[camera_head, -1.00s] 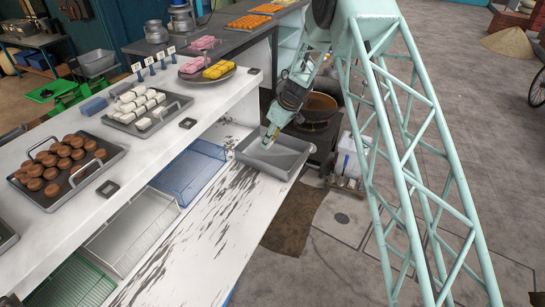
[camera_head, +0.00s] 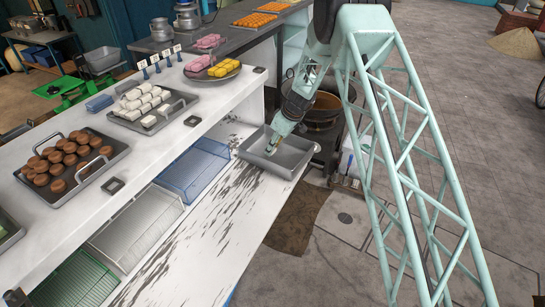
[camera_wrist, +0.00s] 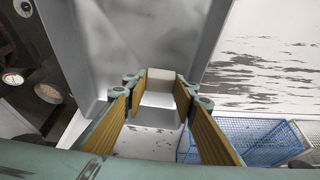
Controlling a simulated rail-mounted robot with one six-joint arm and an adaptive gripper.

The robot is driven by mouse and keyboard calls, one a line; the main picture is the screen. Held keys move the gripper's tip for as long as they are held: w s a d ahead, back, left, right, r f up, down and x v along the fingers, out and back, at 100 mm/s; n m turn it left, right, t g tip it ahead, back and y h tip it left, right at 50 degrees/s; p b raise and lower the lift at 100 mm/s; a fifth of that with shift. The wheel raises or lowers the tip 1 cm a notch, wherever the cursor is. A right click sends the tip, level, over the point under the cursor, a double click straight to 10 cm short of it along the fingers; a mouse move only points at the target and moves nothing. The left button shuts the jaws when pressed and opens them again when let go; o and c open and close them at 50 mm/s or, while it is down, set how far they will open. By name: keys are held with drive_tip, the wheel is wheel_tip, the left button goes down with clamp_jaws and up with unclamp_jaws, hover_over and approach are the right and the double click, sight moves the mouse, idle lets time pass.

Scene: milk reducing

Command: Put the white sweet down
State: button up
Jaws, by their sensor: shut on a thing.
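My gripper (camera_head: 270,149) points down inside the deep grey tray (camera_head: 294,168) at the end of the white counter's lower level. In the wrist view, my gripper (camera_wrist: 158,82) is shut on a small white sweet (camera_wrist: 160,75), held between the tips of its fingers. The tray's grey inside (camera_wrist: 125,30) fills the background behind the sweet. Whether the sweet touches the tray floor cannot be told. In the head view the held sweet is hardly visible at the fingertips.
On the upper shelf stand a tray of white sweets (camera_head: 142,97), a tray of brown sweets (camera_head: 62,158) and a plate with pink and yellow sweets (camera_head: 222,69). A blue basket (camera_head: 194,172) and a white basket (camera_head: 137,228) lie left of the grey tray. Bare counter (camera_head: 220,225) lies in front.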

sight(274, 152)
drive_tip(key=shift+f, duration=0.7)
drive_tip(key=shift+f, duration=0.1)
drive_tip(key=shift+f, duration=1.8)
drive_tip(key=shift+f+b, duration=0.15)
drive_tip(key=shift+b, duration=0.15)
drive_tip(key=o, duration=0.5)
drive_tip(key=shift+r+p, duration=0.3)
drive_tip(key=shift+p, duration=0.1)
drive_tip(key=v, duration=1.1)
drive_tip(key=shift+s+d+r, duration=0.15)
drive_tip(key=shift+d+r, duration=0.05)
drive_tip(key=shift+r, duration=0.15)
